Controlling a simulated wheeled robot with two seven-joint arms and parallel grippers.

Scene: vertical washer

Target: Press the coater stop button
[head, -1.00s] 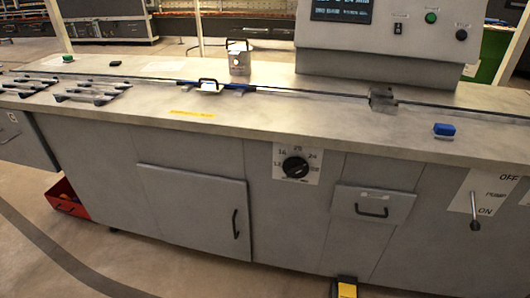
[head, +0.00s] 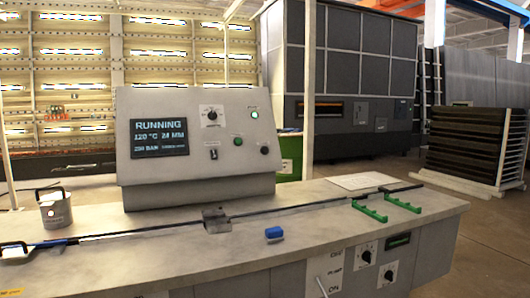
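A grey control console (head: 198,148) stands on the long bench. Its dark screen (head: 159,138) reads "RUNNING", "120 °C 24 MM", with a smaller line below. Neither gripper is in view.
A large dark machine (head: 350,80) and racks (head: 465,145) stand behind.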

